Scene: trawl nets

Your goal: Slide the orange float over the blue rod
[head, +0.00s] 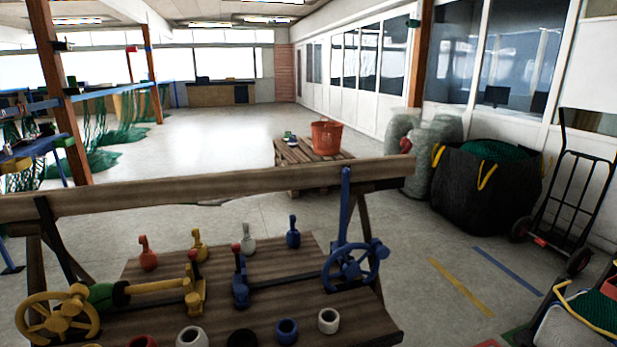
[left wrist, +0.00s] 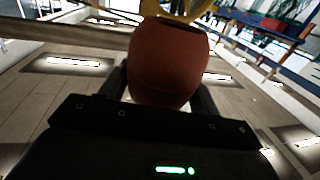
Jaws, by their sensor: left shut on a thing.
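An orange-red float (left wrist: 168,65), dark in shade and barrel-shaped with an opening at its top, fills the middle of the left wrist view. My left gripper (left wrist: 165,92) is shut on it, a finger at each side. This gripper does not show in the head view. In the head view, a slim dark-bluish rod (head: 290,273) runs level between a blue stand with a red tip (head: 240,278) and a blue handwheel (head: 355,266). I take this to be the blue rod; it looks bare. My right gripper is not in view.
A yellow handwheel (head: 58,314) with a yellow rod (head: 155,287) and a green float (head: 100,295) stands left. Several coloured rings and hooked pieces sit on the plank board (head: 320,259). A wooden beam (head: 230,184) crosses behind.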

